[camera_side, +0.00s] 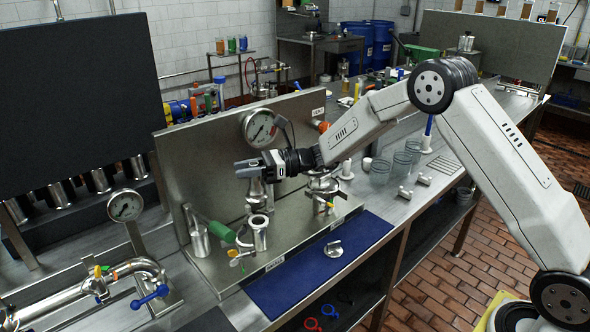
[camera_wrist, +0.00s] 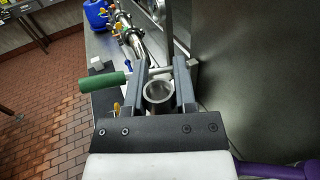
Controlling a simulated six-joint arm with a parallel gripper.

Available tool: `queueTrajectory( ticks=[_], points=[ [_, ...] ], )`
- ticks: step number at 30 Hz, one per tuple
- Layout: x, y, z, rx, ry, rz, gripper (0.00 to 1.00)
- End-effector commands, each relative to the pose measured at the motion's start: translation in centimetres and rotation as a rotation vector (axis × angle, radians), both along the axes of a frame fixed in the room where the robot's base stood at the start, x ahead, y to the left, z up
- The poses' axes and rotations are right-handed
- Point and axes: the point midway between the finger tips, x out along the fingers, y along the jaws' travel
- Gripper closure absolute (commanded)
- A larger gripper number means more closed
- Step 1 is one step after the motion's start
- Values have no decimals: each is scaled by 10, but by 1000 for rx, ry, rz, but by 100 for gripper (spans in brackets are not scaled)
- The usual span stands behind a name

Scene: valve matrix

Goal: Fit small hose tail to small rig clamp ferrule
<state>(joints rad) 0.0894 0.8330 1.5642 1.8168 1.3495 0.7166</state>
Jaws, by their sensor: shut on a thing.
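My gripper (camera_side: 243,168) is shut on a small steel hose tail (camera_side: 257,193), which hangs below the fingers. In the wrist view the round open mouth of the hose tail (camera_wrist: 159,92) sits between the two grey fingers of my gripper (camera_wrist: 162,74). Below the held piece, a steel ferrule with a clamp (camera_side: 259,236) stands upright on the rig, with a green handle (camera_side: 221,231) beside it. The green handle also shows in the wrist view (camera_wrist: 102,82). The held piece is above the ferrule, seemingly apart from it; exact alignment cannot be told.
A steel back panel with a pressure gauge (camera_side: 260,127) stands behind. Another clamped fitting (camera_side: 323,183) is to the right. A blue mat (camera_side: 300,281) with a small metal part (camera_side: 333,249) lies in front. Pipework with a blue handle (camera_side: 150,296) is at the left.

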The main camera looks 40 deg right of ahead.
Motion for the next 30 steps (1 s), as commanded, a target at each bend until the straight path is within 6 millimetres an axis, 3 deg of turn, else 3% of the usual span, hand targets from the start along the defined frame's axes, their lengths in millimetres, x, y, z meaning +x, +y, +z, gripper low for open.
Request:
queueTrajectory(
  ticks=[14,30],
  points=[
    [0,0,-1,1,0,0,100],
    [0,0,-20,1,1,0,100]
  ],
)
